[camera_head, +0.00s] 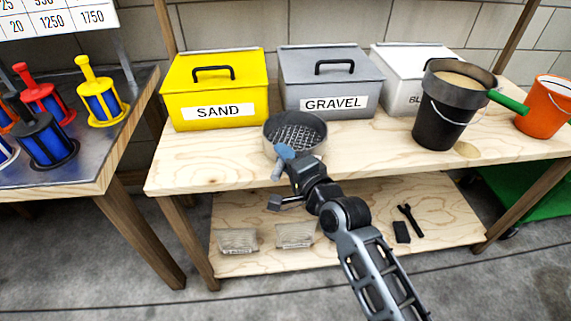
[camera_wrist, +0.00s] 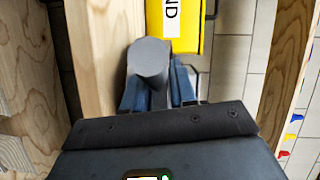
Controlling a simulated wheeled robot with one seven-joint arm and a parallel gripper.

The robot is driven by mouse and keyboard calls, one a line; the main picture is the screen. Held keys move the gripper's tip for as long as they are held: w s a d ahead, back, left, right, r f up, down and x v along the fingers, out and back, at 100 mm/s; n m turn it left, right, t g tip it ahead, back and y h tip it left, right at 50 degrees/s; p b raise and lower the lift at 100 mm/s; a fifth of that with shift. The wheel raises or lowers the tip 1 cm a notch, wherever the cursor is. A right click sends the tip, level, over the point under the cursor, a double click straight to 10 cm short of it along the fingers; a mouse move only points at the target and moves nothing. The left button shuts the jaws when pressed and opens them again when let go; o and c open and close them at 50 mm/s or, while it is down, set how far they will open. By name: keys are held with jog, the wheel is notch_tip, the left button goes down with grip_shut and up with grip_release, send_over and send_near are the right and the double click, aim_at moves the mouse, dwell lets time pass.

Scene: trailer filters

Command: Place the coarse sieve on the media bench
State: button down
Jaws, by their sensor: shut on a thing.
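The coarse sieve (camera_head: 296,137) is a round grey pan with an open wire mesh. It is at the front edge of the wooden media bench (camera_head: 210,160), in front of the sand and gravel bins. It looks level; whether it rests on the top or hovers just over it I cannot tell. My gripper (camera_head: 282,156) is at its near side, with blue fingers shut on its grey handle. In the wrist view the round grey handle end (camera_wrist: 149,60) stands between the fingers of my gripper (camera_wrist: 158,92); the sieve pan is not visible there.
A yellow SAND bin (camera_head: 215,88), grey GRAVEL bin (camera_head: 330,80) and white bin (camera_head: 400,75) line the back. A black bucket (camera_head: 440,128) carries a green-handled pan (camera_head: 455,80); an orange bucket (camera_head: 545,105) stands right. Bare bench lies between sieve and black bucket.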

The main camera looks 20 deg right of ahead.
notch_tip(320, 180, down, 2)
jog(key=shift+f, duration=0.1)
jog(key=c, duration=0.9)
grip_release()
jog(key=s+d+r+b, duration=0.1)
jog(key=s, duration=1.1)
jog(key=shift+r, duration=0.3)
